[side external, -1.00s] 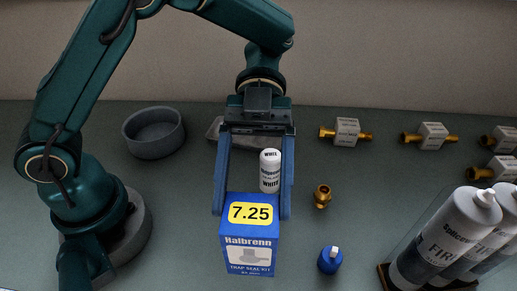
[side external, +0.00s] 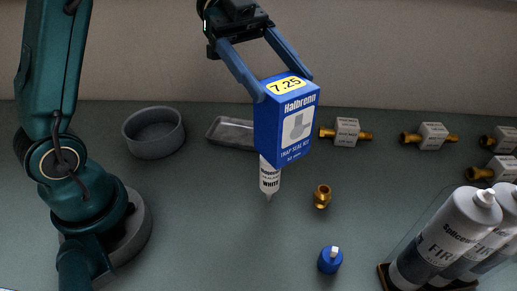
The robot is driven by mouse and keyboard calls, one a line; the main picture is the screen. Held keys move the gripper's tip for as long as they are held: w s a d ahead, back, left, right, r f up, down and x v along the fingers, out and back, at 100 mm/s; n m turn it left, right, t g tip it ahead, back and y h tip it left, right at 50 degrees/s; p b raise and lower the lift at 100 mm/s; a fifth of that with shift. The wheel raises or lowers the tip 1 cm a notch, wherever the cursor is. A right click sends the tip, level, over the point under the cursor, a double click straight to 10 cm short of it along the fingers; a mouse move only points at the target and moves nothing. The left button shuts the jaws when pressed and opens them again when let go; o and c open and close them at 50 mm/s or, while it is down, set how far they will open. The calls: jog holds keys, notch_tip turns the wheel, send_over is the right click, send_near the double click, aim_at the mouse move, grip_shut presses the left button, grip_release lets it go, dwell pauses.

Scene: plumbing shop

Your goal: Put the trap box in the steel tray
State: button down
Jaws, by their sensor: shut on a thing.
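The trap box (side external: 285,128) is a blue carton with a yellow 7.25 label on its top and a picture of a trap on its front. My gripper (side external: 285,84) is shut on it near its top and holds it tilted, up above the table. The steel tray (side external: 229,131) is a shallow grey rectangular dish on the table behind and left of the box. The box hides the tray's right end.
A round grey bowl (side external: 154,132) is left of the tray.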

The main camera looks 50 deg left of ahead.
jog(key=w+a+n+t+y, duration=0.25)
jog(key=a+n+t, duration=0.3)
jog(key=a, duration=0.35)
jog(key=w+a+n+t+y, duration=0.1)
jog(key=w+a+n+t, duration=0.4)
jog(key=a, duration=0.4)
notch_tip(320, 180, down, 14)
jog(key=s, duration=0.1)
jog(key=shift+a+f+t, duration=0.15)
jog(key=shift+t, duration=0.2)
jog(key=shift+f, duration=0.1)
grip_release()
